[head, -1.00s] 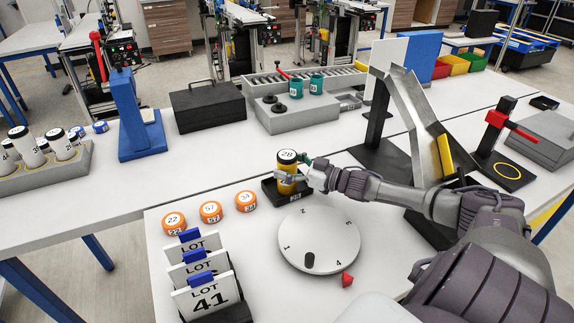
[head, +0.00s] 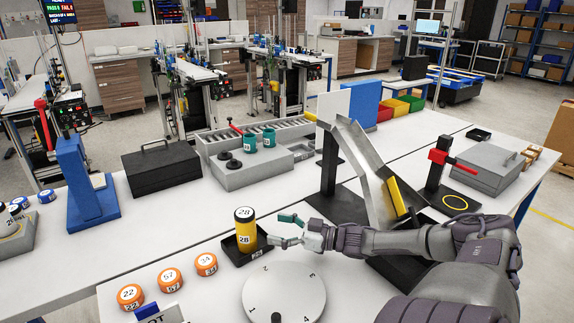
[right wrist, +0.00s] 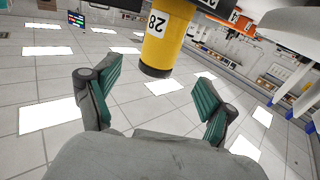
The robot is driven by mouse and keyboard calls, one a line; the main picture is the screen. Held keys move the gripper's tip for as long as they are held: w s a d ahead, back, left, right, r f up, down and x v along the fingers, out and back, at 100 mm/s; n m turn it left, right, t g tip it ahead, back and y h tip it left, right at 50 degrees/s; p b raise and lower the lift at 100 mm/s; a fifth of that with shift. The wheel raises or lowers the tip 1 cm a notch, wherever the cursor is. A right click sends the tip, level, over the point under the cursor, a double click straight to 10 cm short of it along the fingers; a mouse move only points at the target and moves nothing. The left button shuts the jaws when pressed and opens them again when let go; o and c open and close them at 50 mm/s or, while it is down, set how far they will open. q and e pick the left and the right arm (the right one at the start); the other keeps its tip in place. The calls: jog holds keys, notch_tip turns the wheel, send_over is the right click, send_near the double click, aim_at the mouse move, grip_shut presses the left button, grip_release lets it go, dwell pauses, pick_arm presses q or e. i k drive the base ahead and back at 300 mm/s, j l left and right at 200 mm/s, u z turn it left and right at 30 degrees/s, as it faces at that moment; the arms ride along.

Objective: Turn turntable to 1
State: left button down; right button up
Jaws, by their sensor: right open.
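The turntable (head: 284,294) is a round white disc with numbers on its top, at the bottom centre of the head view. Its 1 is at the left edge and a 4 at the lower right. A dark knob (head: 276,318) sits on its near part, cut by the frame's bottom. My right gripper (head: 279,230) is open and empty, above and behind the disc. It is just right of a yellow and black cylinder (head: 245,232) labelled 28, apart from it. The cylinder also shows beyond the fingers in the right wrist view (right wrist: 167,42). My left gripper is out of view.
The cylinder stands in a small black tray (head: 231,251). Orange pucks (head: 169,279) lie to the left, near the LOT cards (head: 160,316). A metal chute (head: 366,165) on a black base stands behind my right arm.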

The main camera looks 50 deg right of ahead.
aim_at(277, 292)
jog(key=k+j, duration=0.25)
jog(key=j, duration=0.2)
jog(key=k+j, duration=0.25)
jog(key=j, duration=0.15)
jog(key=k+j, duration=0.25)
jog(key=j, duration=0.2)
jog(key=k+j, duration=0.25)
jog(key=j, duration=0.15)
